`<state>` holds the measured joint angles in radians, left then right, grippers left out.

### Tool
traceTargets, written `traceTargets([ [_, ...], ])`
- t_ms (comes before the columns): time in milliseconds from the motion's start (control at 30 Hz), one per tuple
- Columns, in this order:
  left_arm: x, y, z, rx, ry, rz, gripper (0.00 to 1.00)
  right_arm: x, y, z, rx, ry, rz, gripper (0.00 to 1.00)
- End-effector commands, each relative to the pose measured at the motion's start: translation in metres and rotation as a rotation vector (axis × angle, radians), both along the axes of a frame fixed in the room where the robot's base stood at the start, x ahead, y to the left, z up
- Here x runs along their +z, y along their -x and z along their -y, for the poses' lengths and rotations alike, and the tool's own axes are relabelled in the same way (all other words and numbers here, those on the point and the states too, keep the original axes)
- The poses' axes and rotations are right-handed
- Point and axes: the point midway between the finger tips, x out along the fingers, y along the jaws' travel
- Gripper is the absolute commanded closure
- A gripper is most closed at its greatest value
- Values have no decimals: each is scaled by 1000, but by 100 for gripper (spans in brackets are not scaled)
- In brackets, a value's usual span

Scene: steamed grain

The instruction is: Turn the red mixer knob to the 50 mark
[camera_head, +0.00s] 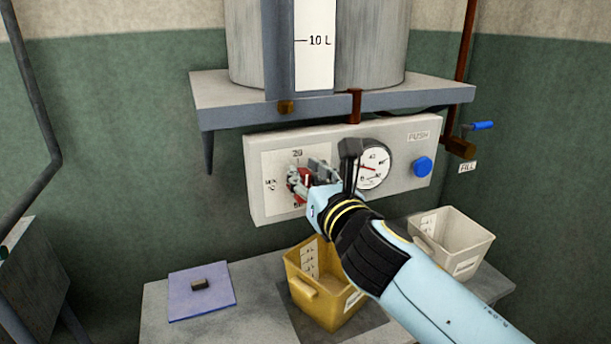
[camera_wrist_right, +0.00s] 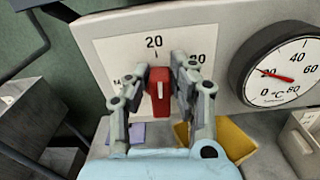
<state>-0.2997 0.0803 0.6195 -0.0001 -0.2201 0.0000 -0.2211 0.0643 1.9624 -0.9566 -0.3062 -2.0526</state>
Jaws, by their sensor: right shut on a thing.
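The red mixer knob (camera_wrist_right: 159,92) sits on a white dial plate (camera_wrist_right: 112,50) on the grey control panel. In the head view the knob (camera_head: 304,178) is partly hidden by my gripper. My right gripper (camera_wrist_right: 158,85) is shut on the knob, one finger on each side. It also shows in the head view (camera_head: 302,180), reaching in from the lower right. The knob's white line looks near upright in the wrist view, toward the 20 mark at the top. The other marks are partly covered by the fingers. My left gripper is in neither view.
A temperature gauge (camera_head: 374,167) and a blue push button (camera_head: 422,167) are right of the dial. A yellow bin (camera_head: 318,317) and a white bin (camera_head: 463,245) stand below. A blue mat (camera_head: 190,304) with a dark block lies at left. A steel shelf (camera_head: 225,95) overhangs the panel.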

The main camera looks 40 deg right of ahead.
Motion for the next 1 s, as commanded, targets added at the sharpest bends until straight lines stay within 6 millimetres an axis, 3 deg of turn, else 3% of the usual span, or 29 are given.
traceTargets([
  [1000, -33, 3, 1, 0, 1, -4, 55, -15, 5, 20, -1, -894, 215, 100],
])
